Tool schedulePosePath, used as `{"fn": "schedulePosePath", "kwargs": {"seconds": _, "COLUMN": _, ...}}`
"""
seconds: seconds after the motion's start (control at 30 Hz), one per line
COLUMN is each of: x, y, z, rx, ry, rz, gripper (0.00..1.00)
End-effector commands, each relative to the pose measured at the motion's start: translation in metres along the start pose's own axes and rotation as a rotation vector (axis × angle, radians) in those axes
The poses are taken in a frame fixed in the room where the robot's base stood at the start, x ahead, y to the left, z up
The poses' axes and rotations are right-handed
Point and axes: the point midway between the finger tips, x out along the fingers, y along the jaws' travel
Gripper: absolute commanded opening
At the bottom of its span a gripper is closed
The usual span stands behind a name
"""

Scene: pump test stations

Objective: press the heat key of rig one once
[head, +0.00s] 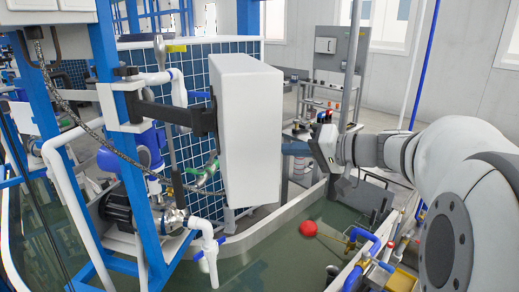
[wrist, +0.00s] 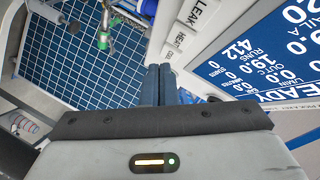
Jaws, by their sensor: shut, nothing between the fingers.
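The rig's panel is a white box (head: 250,130) on a black bracket; the head view shows its back and side, and its key face is hidden there. In the wrist view a column of white keys runs beside a blue screen (wrist: 250,60).
A blue tiled wall (wrist: 70,60) stands behind. A blue frame with white pipes and a pump (head: 115,210) is at the left. A water tank (head: 320,215) with a red float (head: 308,229) lies below.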

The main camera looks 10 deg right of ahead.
Motion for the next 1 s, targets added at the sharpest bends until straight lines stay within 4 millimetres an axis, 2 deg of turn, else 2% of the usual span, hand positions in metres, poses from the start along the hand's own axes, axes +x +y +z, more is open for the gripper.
{"fn": "schedulePosePath", "kwargs": {"seconds": 0.03, "x": 0.0051, "y": 0.0006, "z": 0.0056, "rx": -0.002, "ry": -0.002, "rz": -0.002, "gripper": 0.0}}
{"fn": "schedulePosePath", "kwargs": {"seconds": 0.23, "x": 0.0123, "y": -0.0062, "z": 0.0104, "rx": 0.0, "ry": -0.001, "rz": -0.001, "gripper": 0.0}}
{"fn": "schedulePosePath", "kwargs": {"seconds": 1.0, "x": 0.0124, "y": -0.0074, "z": 0.01, "rx": 0.001, "ry": 0.001, "rz": 0.001, "gripper": 0.0}}
